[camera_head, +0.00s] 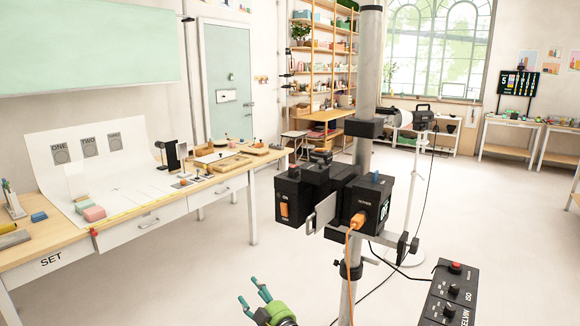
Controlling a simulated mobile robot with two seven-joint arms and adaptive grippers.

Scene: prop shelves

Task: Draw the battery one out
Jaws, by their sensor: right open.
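A black power unit is clamped on a grey upright pole (368,60) in the middle. Its left black box (290,200) carries an orange switch marked ON and OFF. Its right black box (366,205) has an orange plug (357,221) in its front and white lettering on its side. A pale metal plate (321,215) shows between the boxes. I cannot tell for sure which box is the battery. My right gripper (249,290) is at the bottom, green with teal fingers spread apart. It is empty, below and left of the unit, touching nothing. My left gripper is out of view.
An orange cable (348,270) hangs from the plug. A black control box (449,292) with knobs and a red button stands at lower right. A long table (150,205) with props runs along the left. Open floor (215,270) lies between table and pole.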

